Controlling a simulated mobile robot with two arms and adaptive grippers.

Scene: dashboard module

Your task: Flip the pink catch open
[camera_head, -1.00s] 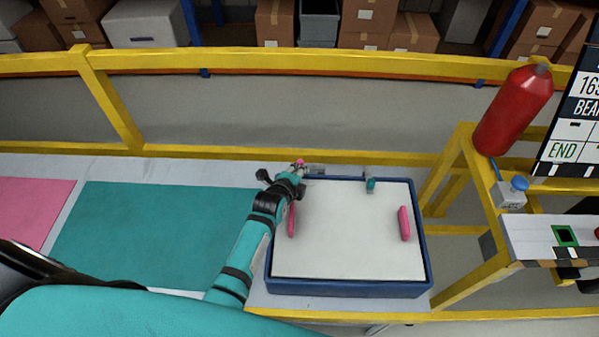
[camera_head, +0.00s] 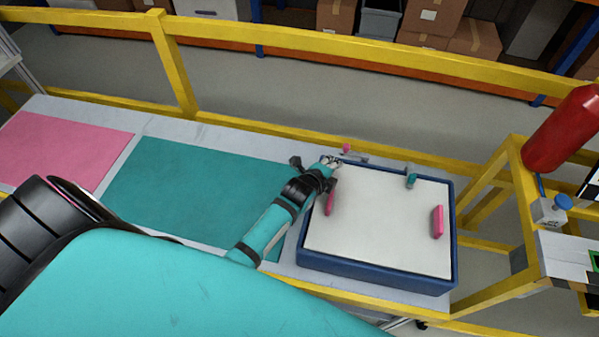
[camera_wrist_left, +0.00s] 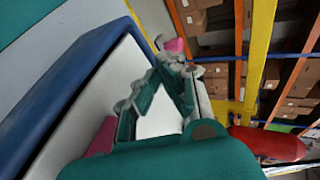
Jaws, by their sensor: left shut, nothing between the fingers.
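The pink catch (camera_head: 346,148) stands at the back edge of the blue-rimmed box (camera_head: 375,275), near its back left corner, beside a small grey metal part. It also shows in the left wrist view (camera_wrist_left: 174,45), just beyond the fingertips. My left gripper (camera_head: 332,161) is shut and empty, just to the left and front of the catch. A small gap seems to show between them in the head view; the wrist view does not settle whether they touch. My right gripper is not in view.
The box's white lid carries two pink handles (camera_head: 329,203) (camera_head: 438,221). A teal catch (camera_head: 411,180) is at its back edge. A yellow rail (camera_head: 300,157) runs behind the bench. A red extinguisher-like cylinder (camera_head: 563,130) stands at right.

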